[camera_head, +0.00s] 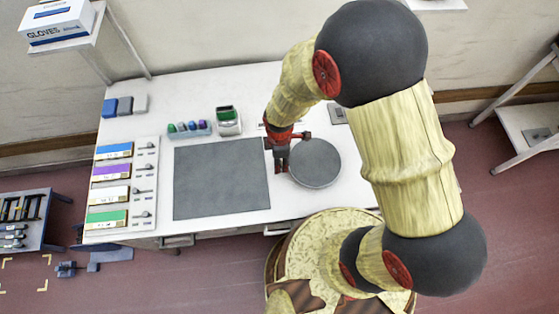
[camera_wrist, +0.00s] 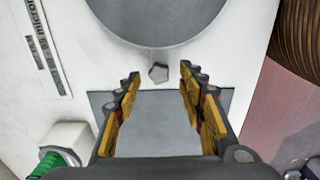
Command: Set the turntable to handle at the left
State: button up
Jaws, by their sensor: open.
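The turntable (camera_head: 315,163) is a flat grey disc on the white table, right of the dark grey mat. Its near part fills the top of the wrist view (camera_wrist: 160,18). The turntable's handle (camera_wrist: 158,74) is a small grey faceted knob just outside the rim, on the side facing the mat, which is the left in the head view. There my gripper hides it. My gripper (camera_head: 282,170) is low at the disc's left edge, pointing down. In the wrist view its fingers (camera_wrist: 160,78) are spread, with the knob in line with the gap between their tips. I see no contact.
The dark grey mat (camera_head: 221,180) lies left of my gripper. A white box with green inside (camera_head: 228,121) and a rack of small coloured pieces (camera_head: 189,129) stand behind the mat. Coloured-label panels (camera_head: 120,185) line the table's left side. The mat is bare.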

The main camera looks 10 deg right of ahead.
notch_tip(320, 180, up, 10)
jog(key=shift+r, duration=0.25)
dwell(0.6)
jog(key=s+d+r+m+t+b, duration=0.2)
jog(key=s+d+r+m+b, duration=0.2)
jog(key=r+m, duration=0.4)
jog(key=s+d+r+m+t+b, duration=0.3)
jog(key=s+d+r+m+b, duration=0.2)
jog(key=d+r+m, duration=0.4)
jog(key=shift+s+d+r+m+t+b, duration=0.2)
jog(key=shift+m+t+b, duration=0.1)
jog(key=shift+m+b, duration=0.3)
